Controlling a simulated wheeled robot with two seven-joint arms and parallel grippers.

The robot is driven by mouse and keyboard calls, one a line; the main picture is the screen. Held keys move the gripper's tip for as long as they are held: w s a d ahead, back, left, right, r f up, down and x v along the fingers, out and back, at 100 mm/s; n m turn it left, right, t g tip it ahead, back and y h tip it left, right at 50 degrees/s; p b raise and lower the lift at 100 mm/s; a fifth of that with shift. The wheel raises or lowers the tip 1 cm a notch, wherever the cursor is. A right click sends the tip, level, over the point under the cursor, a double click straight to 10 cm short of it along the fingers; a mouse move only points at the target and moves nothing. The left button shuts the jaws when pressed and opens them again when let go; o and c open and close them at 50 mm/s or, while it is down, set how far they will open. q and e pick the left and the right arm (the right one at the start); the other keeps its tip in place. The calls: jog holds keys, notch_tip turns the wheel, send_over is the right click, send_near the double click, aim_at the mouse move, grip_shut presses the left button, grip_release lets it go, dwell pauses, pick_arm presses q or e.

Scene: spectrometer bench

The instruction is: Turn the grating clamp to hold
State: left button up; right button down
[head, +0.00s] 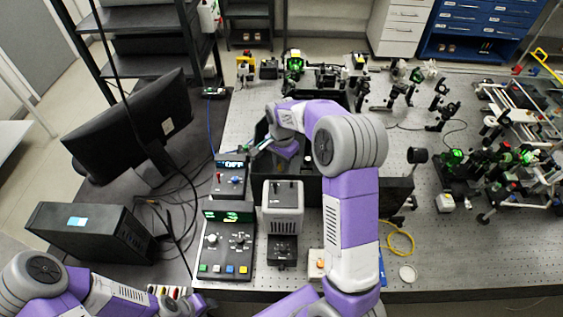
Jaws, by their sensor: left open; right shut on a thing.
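The open black box (262,130) of the spectrometer stands on the bench at the middle of the head view. My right arm reaches over its front wall, and my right gripper (286,158) points down inside it. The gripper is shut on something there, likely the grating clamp. My wrist and forearm hide the fingertips, the clamp and the grating, so I cannot tell which way the clamp is turned.
A grey lamp housing (283,196) and a control box (226,243) with coloured buttons stand before the black box. A small display unit (231,176) is to its left. The monitor (130,125) stands further left. Optics crowd the right side; bare bench (460,255) lies at front right.

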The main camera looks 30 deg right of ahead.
jog(key=shift+r+m, duration=0.1)
jog(key=shift+m, duration=0.5)
jog(key=c, duration=1)
grip_release()
jog(key=shift+r, duration=3.75)
